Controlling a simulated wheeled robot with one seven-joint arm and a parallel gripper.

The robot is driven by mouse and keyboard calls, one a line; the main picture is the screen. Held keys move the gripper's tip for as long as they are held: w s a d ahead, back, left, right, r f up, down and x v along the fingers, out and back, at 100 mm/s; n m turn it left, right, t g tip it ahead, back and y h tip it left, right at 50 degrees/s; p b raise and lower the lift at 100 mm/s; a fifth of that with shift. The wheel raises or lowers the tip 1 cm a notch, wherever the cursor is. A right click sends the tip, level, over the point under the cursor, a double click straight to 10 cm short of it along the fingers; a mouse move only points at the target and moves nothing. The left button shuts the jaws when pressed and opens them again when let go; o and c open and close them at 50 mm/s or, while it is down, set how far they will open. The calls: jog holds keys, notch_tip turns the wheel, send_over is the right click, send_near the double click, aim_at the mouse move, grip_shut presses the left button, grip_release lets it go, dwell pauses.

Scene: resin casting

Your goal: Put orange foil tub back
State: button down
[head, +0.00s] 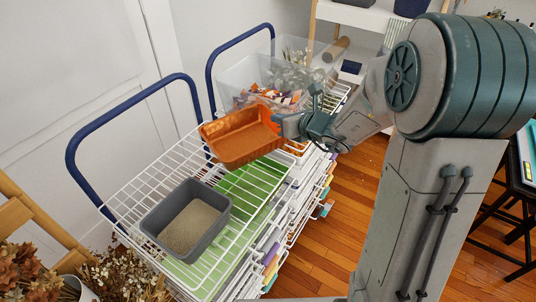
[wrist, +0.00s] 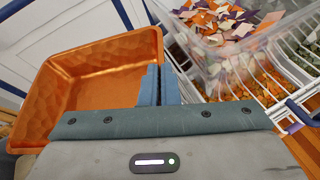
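The orange foil tub (head: 240,138) is held up in the air above the white wire shelf of the blue-handled rack in the head view. It is a shallow rectangular tub with a crinkled metallic surface, slightly tilted, and looks empty. My gripper (head: 281,125) is at its right end. In the wrist view, the tub (wrist: 95,85) fills the left side, and the blue-grey fingers (wrist: 160,84) are together at its right wall. The wall between the fingers is mostly hidden.
A grey tub (head: 222,205) of sand-coloured grains stands on the wire shelf (head: 145,184). Clear bins with coloured scraps (head: 262,96) stand behind, on the neighbouring rack. Blue handles (head: 70,150) rise along the wall side. Bare wire shows beside and behind the grey tub.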

jog(key=f, duration=0.6)
jog(key=shift+d, duration=0.3)
jog(key=shift+f, duration=1.65)
jog(key=shift+b, duration=0.3)
jog(key=shift+f, duration=0.2)
jog(key=c, duration=1.7)
grip_release()
jog(key=shift+r, duration=0.1)
